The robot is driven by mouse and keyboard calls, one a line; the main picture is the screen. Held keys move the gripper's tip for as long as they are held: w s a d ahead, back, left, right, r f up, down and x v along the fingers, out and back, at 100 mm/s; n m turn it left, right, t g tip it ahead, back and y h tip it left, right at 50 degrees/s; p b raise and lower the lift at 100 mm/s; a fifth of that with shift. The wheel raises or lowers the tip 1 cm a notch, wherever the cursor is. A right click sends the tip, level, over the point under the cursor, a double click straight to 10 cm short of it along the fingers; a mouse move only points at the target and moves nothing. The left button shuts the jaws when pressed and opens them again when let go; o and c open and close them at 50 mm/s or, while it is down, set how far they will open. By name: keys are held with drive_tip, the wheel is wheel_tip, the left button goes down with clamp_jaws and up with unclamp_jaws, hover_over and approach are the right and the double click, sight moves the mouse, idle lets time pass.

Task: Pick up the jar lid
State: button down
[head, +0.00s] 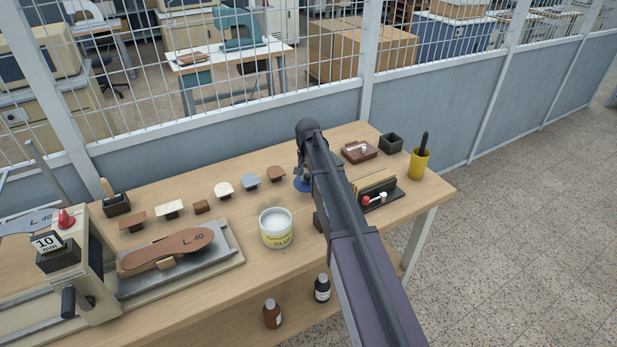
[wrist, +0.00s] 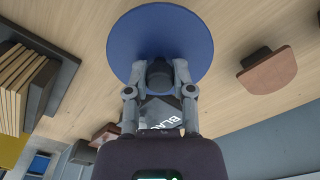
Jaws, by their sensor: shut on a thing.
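The blue round jar lid (head: 301,184) is at the back of the wooden workbench, partly hidden behind my arm in the head view. In the wrist view the whole blue disc (wrist: 160,32) shows, with a dark knob at its centre. My gripper (wrist: 160,70) is shut on that knob, one finger on each side. In the head view my gripper (head: 302,168) is mostly hidden by the arm. I cannot tell whether the lid touches the bench. The glue jar (head: 277,231) stands open on the bench, left of the lid, with pale contents and a yellow label.
A black rack with boards (head: 376,191) and a yellow cup (head: 419,163) are to the right. The stamping machine (head: 85,265) fills the left end. A mesh partition (head: 230,140) runs behind the bench.

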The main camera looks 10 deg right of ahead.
sight(308, 175)
drive_tip(key=shift+r+p, duration=2.45)
drive_tip(key=shift+r, duration=0.45)
drive_tip(key=shift+f, duration=0.15)
drive_tip(key=shift+d, duration=0.2)
